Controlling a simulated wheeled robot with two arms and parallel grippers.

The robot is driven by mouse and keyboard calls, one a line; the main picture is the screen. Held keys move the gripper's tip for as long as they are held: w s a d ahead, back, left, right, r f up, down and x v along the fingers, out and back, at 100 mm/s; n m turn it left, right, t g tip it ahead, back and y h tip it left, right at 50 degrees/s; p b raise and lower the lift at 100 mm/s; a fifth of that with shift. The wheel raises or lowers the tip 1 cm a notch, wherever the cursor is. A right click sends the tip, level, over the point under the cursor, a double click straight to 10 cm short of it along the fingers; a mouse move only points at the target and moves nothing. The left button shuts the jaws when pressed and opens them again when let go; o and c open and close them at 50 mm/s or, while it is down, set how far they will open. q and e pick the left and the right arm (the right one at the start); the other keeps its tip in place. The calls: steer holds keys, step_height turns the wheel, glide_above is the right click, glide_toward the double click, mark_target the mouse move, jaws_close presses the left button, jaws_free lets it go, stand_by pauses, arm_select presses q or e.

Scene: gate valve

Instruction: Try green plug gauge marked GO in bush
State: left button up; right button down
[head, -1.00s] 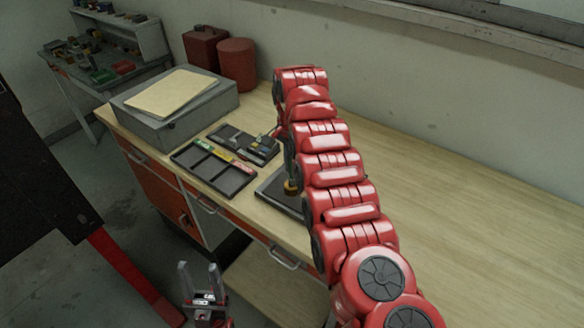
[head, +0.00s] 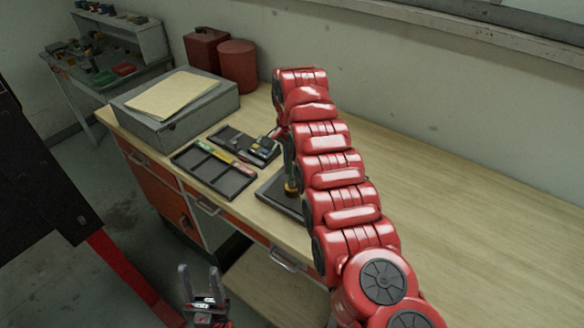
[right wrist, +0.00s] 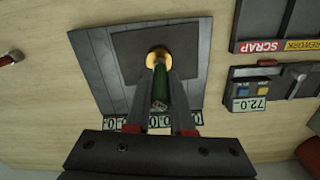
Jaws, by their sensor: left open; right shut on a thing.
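The green plug gauge (right wrist: 161,88) is held upright in my right gripper (right wrist: 161,112), which is shut on it. It also shows in the head view (head: 289,160), partly behind my right arm. The brass bush (right wrist: 158,57) sits on a dark plate (right wrist: 92,65); it shows in the head view too (head: 291,188). The gauge's far end meets the bush opening. How deep it sits inside is hidden. The GO marking is not readable. My left gripper (head: 200,275) is open and empty, low in front of the bench.
A dark compartment tray (head: 232,184) with coloured labels, SCRAP and REWORK readable, lies left of the plate. Behind it is a dark tray with small items (head: 250,146). A grey case (head: 180,120) and red containers (head: 237,65) stand farther back. The bench's right side is clear.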

stand_by(1.1)
steer(key=shift+f+b, duration=0.25)
steer(key=shift+b, duration=0.2)
steer(key=shift+r, duration=0.2)
stand_by(0.6)
steer(key=shift+r, duration=0.25)
steer(key=shift+r, duration=0.45)
steer(key=shift+r, duration=0.1)
step_height(320, 180, up, 5)
steer(key=p, duration=0.4)
